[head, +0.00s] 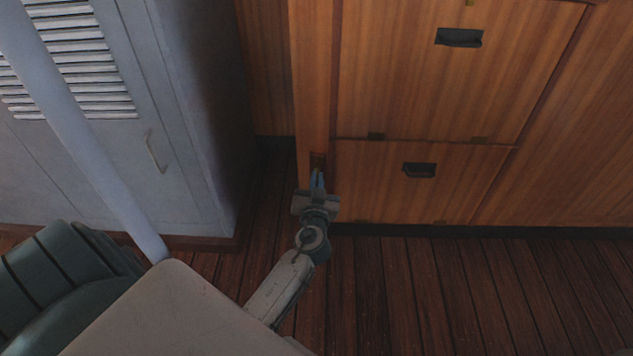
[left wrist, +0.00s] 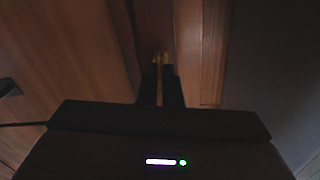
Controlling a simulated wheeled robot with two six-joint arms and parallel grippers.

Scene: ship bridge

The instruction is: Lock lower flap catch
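The lower flap (head: 385,205) is a wooden panel low on the cabinet and looks closed, with a dark recessed handle (head: 419,170). My left gripper (head: 317,174) is low at the flap's left side, against the wooden upright (head: 314,90). In the left wrist view, a small brass-yellow catch (left wrist: 160,57) shows at the fingertips. The dark fingers of my left gripper (left wrist: 160,70) are close together on either side of its narrow yellow part and look shut on it. The catch is mostly hidden by the gripper in the head view. My right gripper is not in view.
An upper wooden flap (head: 430,85) with a dark handle (head: 459,38) is above the lower one. A grey louvred locker (head: 195,100) stands to the left, with a narrow gap before the upright. The plank floor (head: 430,290) in front of the cabinet is clear.

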